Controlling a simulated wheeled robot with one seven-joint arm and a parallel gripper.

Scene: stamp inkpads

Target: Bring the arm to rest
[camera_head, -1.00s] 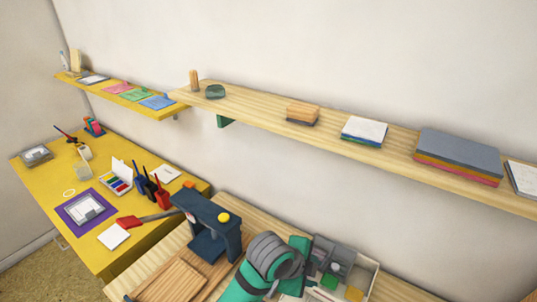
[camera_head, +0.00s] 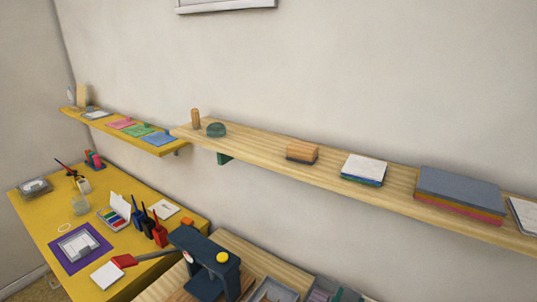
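My arm and gripper do not show in the head view now, so I cannot see how the gripper stands. The yellow desk (camera_head: 40,215) is at the lower left. The wooden bench (camera_head: 262,262) is at the bottom middle, with a dark blue press (camera_head: 207,262) with a yellow knob on it. Grey trays (camera_head: 275,291) at the bottom edge are cut off by the frame.
A long wooden shelf (camera_head: 400,184) with paper stacks and a wooden block (camera_head: 301,153) runs along the wall. A yellow shelf (camera_head: 100,132) with coloured cards is at the left.

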